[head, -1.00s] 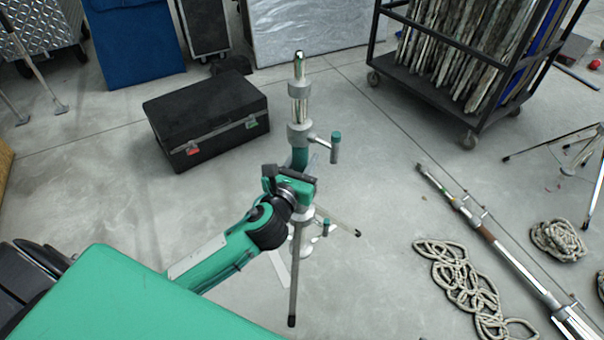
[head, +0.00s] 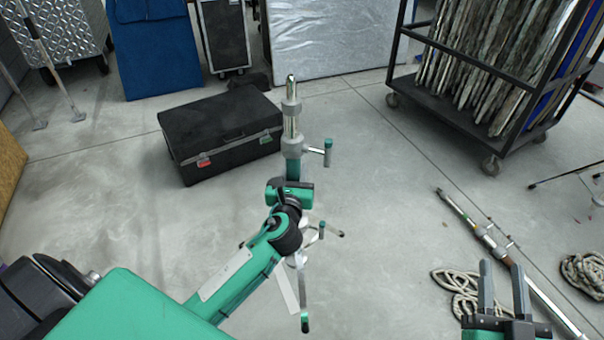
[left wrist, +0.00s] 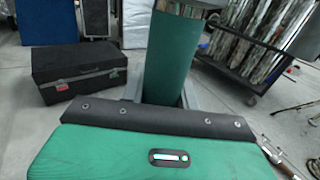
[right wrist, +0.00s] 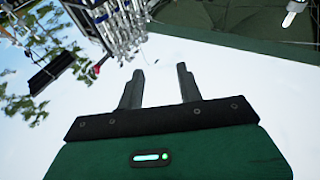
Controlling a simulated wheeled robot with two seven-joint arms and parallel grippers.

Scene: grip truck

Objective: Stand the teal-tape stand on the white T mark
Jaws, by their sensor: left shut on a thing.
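The teal-tape stand (head: 291,146) is a silver upright with a teal band, a side knob and spread legs. It stands about upright in the middle of the head view. My left gripper (head: 292,186) is shut around its teal band, which fills the upper middle of the left wrist view (left wrist: 174,60). A white strip of the T mark (head: 288,287) shows on the floor beside the near leg; my arm and the stand hide the rest. I cannot tell whether the feet touch the floor. My right gripper (head: 503,285) is open and empty, also in the right wrist view (right wrist: 158,88).
A black case (head: 222,138) lies on the floor behind and left of the stand. A black cart (head: 455,112) stands at the back right. A long silver pole (head: 483,233) and coiled rope (head: 455,290) lie to the right. Floor between stand and pole is clear.

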